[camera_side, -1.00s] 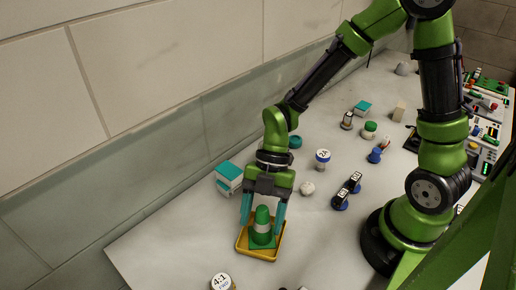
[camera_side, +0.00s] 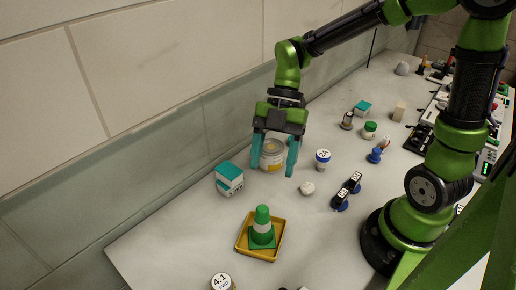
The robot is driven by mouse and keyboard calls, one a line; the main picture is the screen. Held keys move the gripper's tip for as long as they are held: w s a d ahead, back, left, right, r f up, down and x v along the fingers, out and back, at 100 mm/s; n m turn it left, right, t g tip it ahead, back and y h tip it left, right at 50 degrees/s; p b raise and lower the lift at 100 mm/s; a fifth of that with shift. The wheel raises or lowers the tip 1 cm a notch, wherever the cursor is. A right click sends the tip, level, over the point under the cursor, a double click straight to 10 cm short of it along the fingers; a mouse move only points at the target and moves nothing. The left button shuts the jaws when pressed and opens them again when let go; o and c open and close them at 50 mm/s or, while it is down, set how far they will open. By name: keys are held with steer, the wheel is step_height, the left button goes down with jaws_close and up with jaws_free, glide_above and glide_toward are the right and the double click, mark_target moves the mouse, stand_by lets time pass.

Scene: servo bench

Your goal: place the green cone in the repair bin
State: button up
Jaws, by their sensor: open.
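The green cone (camera_side: 262,226) has a white band and stands upright inside a shallow yellow tray (camera_side: 243,249), which appears to be the repair bin. My gripper (camera_side: 273,168) is open, apart from the cone and farther back on the bench. Its teal fingers point down on either side of a light can with a yellow band (camera_side: 272,161). I cannot tell whether the fingers touch the can.
A teal-and-white box (camera_side: 229,178) stands left of my gripper. A white lump (camera_side: 307,187), a blue-and-white jar (camera_side: 322,160) and dark blue-based parts (camera_side: 346,191) lie to the right. A labelled can (camera_side: 222,282) is at the front edge. Bare bench surrounds the tray.

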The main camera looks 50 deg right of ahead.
steer(key=s+d+r+m+t+h, duration=0.2)
steer(key=d+r+m+t, duration=0.2)
steer(key=m, duration=0.9)
steer(key=s+d+r+m+t+h, duration=0.1)
steer(key=d+r+m+t, duration=0.3)
steer(key=m, duration=0.9)
steer(key=shift+s+d+r+t+h, duration=0.25)
steer(key=shift+s+t+h, duration=0.2)
steer(key=shift+t, duration=0.45)
